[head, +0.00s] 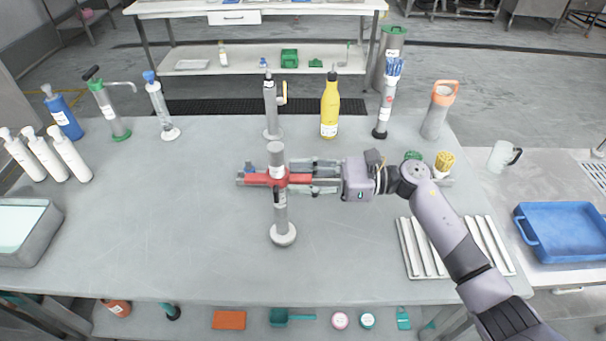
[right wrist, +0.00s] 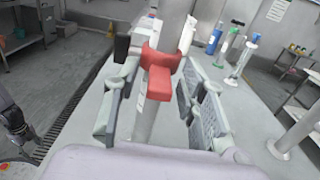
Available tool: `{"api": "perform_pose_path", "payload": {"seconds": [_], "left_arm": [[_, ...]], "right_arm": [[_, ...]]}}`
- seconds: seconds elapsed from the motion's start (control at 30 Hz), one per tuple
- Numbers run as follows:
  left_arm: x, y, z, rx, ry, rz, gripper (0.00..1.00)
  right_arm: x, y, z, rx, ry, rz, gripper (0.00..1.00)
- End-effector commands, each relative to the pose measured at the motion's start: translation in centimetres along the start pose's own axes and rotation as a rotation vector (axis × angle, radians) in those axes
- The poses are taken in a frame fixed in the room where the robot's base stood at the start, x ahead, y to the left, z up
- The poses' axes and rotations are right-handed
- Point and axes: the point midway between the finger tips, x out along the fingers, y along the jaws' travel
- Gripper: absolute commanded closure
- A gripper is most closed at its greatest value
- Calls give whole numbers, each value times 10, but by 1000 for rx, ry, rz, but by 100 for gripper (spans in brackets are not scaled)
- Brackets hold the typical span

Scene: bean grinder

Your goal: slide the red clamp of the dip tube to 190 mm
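The dip tube (head: 281,212) stands upright near the middle of the table on a round grey base. Its red clamp (head: 278,178) sits around it high up, below the grey top, with red arms reaching left and right. In the right wrist view the clamp (right wrist: 158,75) shows a red block facing me. My right gripper (head: 315,176) comes in from the right, level with the clamp. Its fingers (right wrist: 160,112) are open on either side of the right arm of the clamp, with gaps showing on both sides. The scale marks cannot be read. My left gripper is not in the head view.
Behind the tube stand a grey column (head: 271,108) and a yellow bottle (head: 330,108). A ribbed white tray (head: 417,248) lies at the right under my arm. A grey basin (head: 42,238) is at the far left.

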Motion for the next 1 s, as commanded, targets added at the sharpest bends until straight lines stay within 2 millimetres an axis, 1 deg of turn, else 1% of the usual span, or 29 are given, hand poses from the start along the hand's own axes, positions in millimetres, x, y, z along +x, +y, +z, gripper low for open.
{"api": "perform_pose_path", "payload": {"seconds": [0.17,0.73,1.0], "left_arm": [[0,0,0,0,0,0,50],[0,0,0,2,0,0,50],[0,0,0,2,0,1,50]], "right_arm": [[0,0,0,1,0,0,62],[0,0,0,1,0,0,100],[-1,0,0,1,0,0,100]]}}
